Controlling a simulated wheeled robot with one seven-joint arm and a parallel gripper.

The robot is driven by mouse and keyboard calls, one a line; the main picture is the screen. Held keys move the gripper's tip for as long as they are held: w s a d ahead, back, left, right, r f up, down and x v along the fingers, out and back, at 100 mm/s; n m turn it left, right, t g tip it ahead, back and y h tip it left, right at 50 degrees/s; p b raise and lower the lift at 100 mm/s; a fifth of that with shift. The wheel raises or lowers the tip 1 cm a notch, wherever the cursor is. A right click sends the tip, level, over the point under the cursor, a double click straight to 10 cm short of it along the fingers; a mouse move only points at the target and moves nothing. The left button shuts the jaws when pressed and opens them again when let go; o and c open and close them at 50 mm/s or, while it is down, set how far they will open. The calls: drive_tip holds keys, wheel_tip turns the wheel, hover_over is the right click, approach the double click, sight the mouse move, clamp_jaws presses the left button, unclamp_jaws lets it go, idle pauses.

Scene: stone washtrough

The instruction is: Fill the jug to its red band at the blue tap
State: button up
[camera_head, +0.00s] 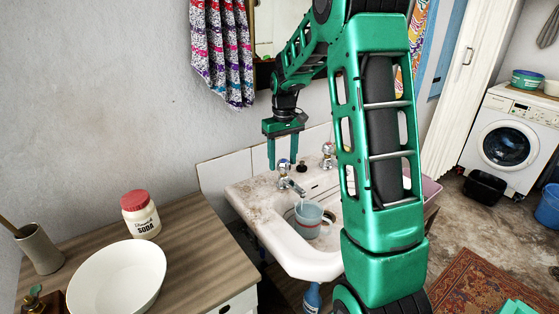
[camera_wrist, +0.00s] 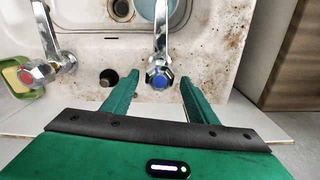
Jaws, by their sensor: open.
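The jug (camera_head: 308,221), pale blue-grey with a thin reddish band low on its side, stands in the basin under the left tap's spout. Its edge shows at the top of the wrist view (camera_wrist: 147,9). The blue tap (camera_head: 284,171) is chrome with a blue-marked knob, which also shows in the wrist view (camera_wrist: 159,77). My gripper (camera_head: 283,166) points down over this knob, fingers apart and empty. In the wrist view the fingertips (camera_wrist: 159,79) lie on either side of the knob; I cannot tell whether they touch it. Running water and the jug's water level cannot be made out.
A red-marked tap (camera_wrist: 35,72) stands to the right in the head view. A wooden counter (camera_head: 190,235) at left holds a white bowl (camera_head: 117,277) and soda jar (camera_head: 141,214).

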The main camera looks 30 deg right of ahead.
drive_tip(key=shift+c, duration=0.7)
drive_tip(key=c, duration=0.9)
drive_tip(key=shift+a+m, duration=0.1)
drive_tip(key=shift+m, duration=1.5)
drive_tip(key=o, duration=1)
drive_tip(key=shift+o, duration=0.2)
drive_tip(key=shift+r, duration=0.15)
